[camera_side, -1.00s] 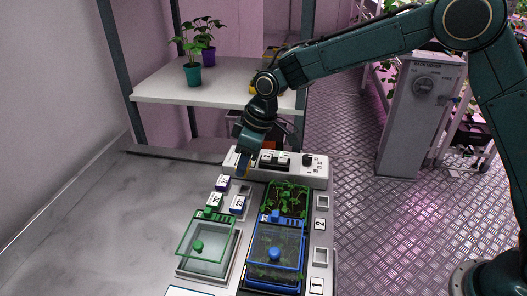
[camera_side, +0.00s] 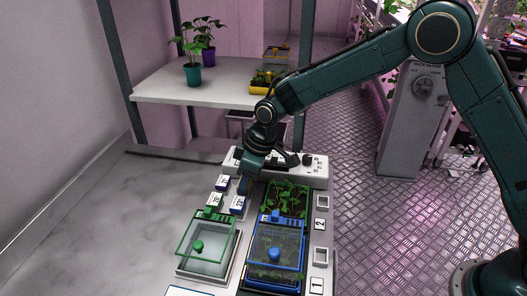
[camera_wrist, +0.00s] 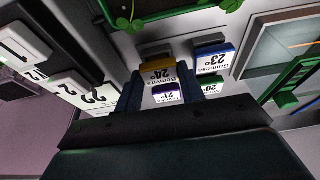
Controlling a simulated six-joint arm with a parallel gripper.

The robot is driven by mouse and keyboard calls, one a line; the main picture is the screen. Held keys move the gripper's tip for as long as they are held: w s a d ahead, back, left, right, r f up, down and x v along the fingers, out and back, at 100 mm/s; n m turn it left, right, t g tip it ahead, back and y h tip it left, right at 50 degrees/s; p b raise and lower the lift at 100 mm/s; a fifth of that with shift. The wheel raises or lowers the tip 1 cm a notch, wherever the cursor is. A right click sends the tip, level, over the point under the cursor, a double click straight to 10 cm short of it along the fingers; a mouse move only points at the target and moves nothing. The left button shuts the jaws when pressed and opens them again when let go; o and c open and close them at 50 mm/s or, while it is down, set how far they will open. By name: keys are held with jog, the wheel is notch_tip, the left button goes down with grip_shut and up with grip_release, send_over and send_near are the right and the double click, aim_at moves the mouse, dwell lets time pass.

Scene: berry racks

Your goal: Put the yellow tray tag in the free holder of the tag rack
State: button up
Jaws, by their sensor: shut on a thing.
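The yellow tray tag (camera_wrist: 157,70), with a yellow band over a white face reading 24, is between my gripper's fingers (camera_wrist: 160,85) in the wrist view. My gripper (camera_side: 246,192) is shut on it, over the back right holder of the tag rack, where the other tags leave a place. In the side view the fingers hide the tag and that holder. The tag is at the holder; I cannot tell how deep it sits.
A white strip with dark fittings (camera_side: 318,176) stands behind the rack. In front are a clear box with a green-knobbed lid (camera_side: 198,246) and a blue-lidded tray (camera_side: 275,253). Square sockets with number plates (camera_side: 320,224) line the right. A yellow tray (camera_side: 260,90) sits on the shelf.

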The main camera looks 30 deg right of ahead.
jog(key=o, duration=1)
jog(key=shift+r, duration=0.1)
notch_tip(320, 180, up, 12)
dwell(1.1)
